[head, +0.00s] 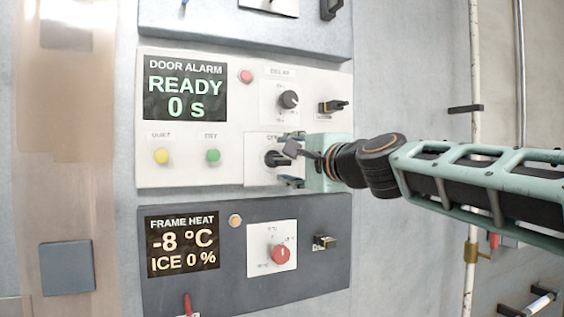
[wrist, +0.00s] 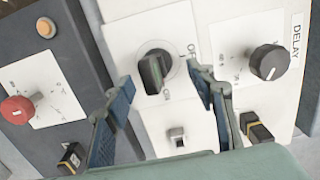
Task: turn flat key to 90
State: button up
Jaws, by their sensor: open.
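The flat key (head: 274,159) is a dark switch on a white plate on the door alarm panel (head: 190,125). In the wrist view the flat key (wrist: 152,73) shows a dark green-black grip on a round base, with partly visible lettering beside it. My gripper (head: 287,162) is at the key from the right in the head view. In the wrist view its two blue-padded fingers (wrist: 163,88) stand open, one on each side of the key, with visible gaps. Contact with the key does not show. The gripper partly covers the key's plate in the head view.
A black delay knob (head: 289,100) and a black-and-yellow switch (head: 331,106) sit above the key. Yellow (head: 162,156) and green (head: 213,156) buttons are to its left. The frame heat panel (head: 182,270) with a red knob (head: 281,254) is below. A pipe (head: 474,80) runs at right.

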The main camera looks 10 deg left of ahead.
aim_at(287, 160)
jog(key=shift+d, duration=0.15)
jog(key=shift+s+d, duration=0.3)
jog(key=shift+s, duration=0.2)
jog(key=shift+s+a+v, duration=0.1)
jog(key=shift+a+v, duration=0.05)
jog(key=shift+v, duration=0.8)
jog(key=shift+s+a+v, duration=0.1)
jog(key=shift+s+v, duration=0.05)
jog(key=shift+v, duration=0.8)
jog(key=shift+s+a+v, duration=0.1)
jog(key=shift+a+v, duration=0.05)
jog(key=shift+v, duration=0.75)
